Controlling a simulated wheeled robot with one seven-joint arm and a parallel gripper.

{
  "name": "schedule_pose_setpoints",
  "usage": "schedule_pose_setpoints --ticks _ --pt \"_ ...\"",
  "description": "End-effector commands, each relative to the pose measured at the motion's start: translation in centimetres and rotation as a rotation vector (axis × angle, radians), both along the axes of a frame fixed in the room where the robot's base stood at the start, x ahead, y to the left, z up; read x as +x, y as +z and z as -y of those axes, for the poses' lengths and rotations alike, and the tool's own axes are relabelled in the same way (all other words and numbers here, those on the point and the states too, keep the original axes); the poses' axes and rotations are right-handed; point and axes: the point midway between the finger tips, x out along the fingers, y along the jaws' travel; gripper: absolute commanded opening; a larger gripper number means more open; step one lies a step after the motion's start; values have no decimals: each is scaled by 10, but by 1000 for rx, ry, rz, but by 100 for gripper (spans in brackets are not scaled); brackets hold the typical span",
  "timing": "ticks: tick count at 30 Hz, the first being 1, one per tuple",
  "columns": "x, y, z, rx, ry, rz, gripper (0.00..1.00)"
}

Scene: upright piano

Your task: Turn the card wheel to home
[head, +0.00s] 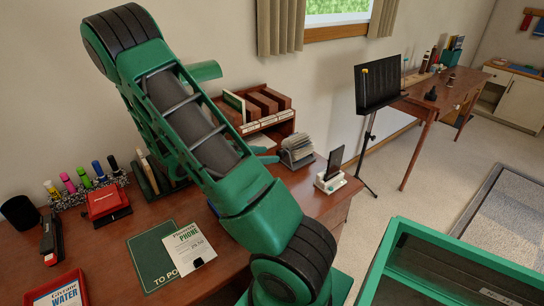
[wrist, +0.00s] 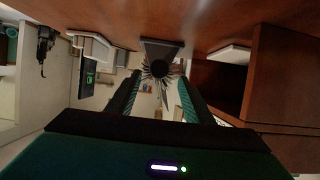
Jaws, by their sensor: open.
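The card wheel (head: 297,152), a rotary file with a fan of pale cards on a dark stand, sits on the desk near its right end in the head view. In the wrist view the card wheel (wrist: 158,69) appears as a dark, spiky fan straight ahead, between and beyond the fingertips. In the head view the arm hides most of my gripper; a green part (head: 264,152) shows just left of the wheel. Contact with the cards cannot be told.
A wooden file rack (head: 270,110) stands behind and left of the wheel. A dark phone-like panel on a white stand (head: 331,180) is at its right. A music stand (head: 372,95) stands beyond the desk. Several markers, a stapler (head: 50,238) and papers (head: 183,246) are left.

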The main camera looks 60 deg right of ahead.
Motion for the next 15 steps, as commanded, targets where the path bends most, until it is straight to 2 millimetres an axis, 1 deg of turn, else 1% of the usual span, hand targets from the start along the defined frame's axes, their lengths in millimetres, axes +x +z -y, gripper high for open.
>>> schedule_pose_setpoints --ticks 1,6,10,15 --pt "-4 -3 9 -1 -5 -2 47" --pt "-11 -13 31 -1 -5 -1 47" --pt "-14 -17 42 -1 -4 -1 47" --pt "-15 -19 47 -1 -1 0 47"
